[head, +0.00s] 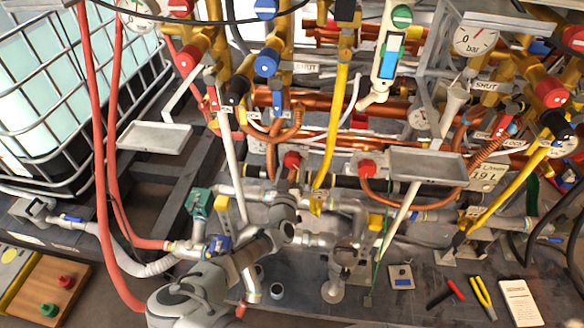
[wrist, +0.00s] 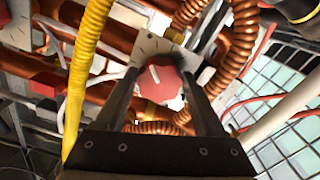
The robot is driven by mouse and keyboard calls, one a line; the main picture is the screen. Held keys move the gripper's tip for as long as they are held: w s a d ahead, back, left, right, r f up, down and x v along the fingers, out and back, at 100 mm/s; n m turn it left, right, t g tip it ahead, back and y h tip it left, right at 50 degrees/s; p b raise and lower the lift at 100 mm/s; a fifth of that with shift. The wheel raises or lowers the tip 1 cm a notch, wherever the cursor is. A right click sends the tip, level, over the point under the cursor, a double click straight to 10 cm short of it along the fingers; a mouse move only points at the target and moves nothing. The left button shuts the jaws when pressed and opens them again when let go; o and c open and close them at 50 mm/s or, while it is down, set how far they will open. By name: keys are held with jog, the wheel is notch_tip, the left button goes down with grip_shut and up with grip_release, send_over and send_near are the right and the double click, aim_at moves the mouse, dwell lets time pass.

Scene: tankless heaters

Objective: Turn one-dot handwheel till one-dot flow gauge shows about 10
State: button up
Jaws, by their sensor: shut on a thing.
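A red handwheel (wrist: 158,84) with a white pointer line sits between the fingers of my gripper (wrist: 160,72) in the wrist view. The fingers are shut on its two sides. The pointer line leans up and slightly left. A pale plate (wrist: 150,45) behind it carries small dark marks too small to read. In the head view the red handwheel (head: 292,160) shows just beyond my gripper (head: 291,176). A clear tube with a blue part (head: 389,60) and round dials stand higher up; I cannot tell which is the one-dot flow gauge, nor read a flow value.
Another red knob (head: 367,168) sits to the right. A yellow hose (head: 337,110) and coiled copper pipes (head: 292,130) run close to my gripper. A grey tray (head: 428,163) is on the right. Pliers (head: 483,297) lie on the bench at the lower right.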

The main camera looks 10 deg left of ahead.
jog(key=o, duration=1.1)
jog(key=shift+s, duration=0.1)
